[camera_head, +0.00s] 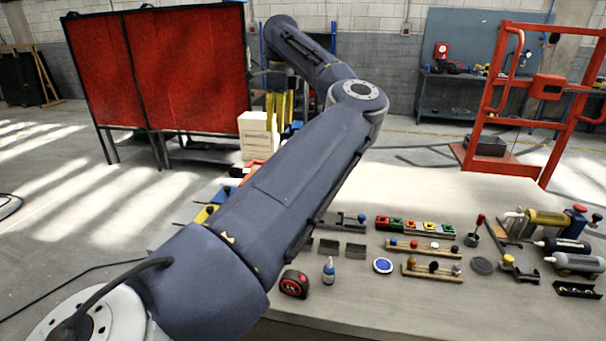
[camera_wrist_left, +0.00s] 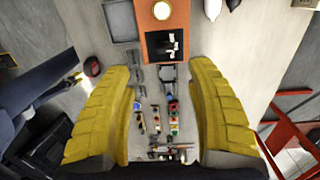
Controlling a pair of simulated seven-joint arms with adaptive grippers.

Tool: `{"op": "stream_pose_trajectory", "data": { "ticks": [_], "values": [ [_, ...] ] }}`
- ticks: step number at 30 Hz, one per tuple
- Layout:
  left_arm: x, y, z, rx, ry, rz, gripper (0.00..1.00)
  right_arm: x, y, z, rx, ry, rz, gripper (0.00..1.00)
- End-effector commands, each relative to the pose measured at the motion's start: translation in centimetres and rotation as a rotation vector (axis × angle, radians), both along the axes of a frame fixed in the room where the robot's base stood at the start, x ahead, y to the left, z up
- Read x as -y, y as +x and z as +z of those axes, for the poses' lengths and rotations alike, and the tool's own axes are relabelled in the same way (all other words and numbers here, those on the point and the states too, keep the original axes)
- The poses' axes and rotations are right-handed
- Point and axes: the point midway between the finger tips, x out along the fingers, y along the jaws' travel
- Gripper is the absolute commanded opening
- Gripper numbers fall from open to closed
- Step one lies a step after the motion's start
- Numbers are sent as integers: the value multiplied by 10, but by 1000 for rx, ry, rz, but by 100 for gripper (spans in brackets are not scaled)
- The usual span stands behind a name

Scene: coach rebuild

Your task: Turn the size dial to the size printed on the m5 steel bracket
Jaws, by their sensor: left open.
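My left gripper (camera_head: 279,108) shows beyond my arm in the head view, its yellow fingers pointing down. In the left wrist view its two yellow fingers (camera_wrist_left: 160,68) are spread wide, with nothing between them but a distant view of the table. An orange panel (camera_wrist_left: 151,48) with a pale round part (camera_wrist_left: 162,10) and a dark square lies ahead of the fingertips; I cannot tell whether the round part is the size dial. I cannot pick out the m5 steel bracket or read any printed size. My right gripper is in neither view.
The workbench (camera_head: 440,190) holds a tape measure (camera_head: 294,284), a small blue-capped bottle (camera_head: 329,270), a blue-white disc (camera_head: 383,265), a row of coloured blocks (camera_head: 416,226) and cylinders at right. My left arm hides its left part. A red frame (camera_head: 541,87) stands behind.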

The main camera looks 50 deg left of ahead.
Motion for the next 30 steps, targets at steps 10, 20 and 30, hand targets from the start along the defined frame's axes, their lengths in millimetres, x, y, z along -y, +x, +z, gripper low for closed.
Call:
{"op": "stream_pose_trajectory", "data": {
  "ticks": [10,20,30],
  "values": [
    [12,10,-16,52,-32,0,56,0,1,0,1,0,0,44],
    [11,10,-76,50,-30,1,56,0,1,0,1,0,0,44],
    [11,10,-133,49,-30,0,56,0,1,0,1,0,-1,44]
  ]
}}
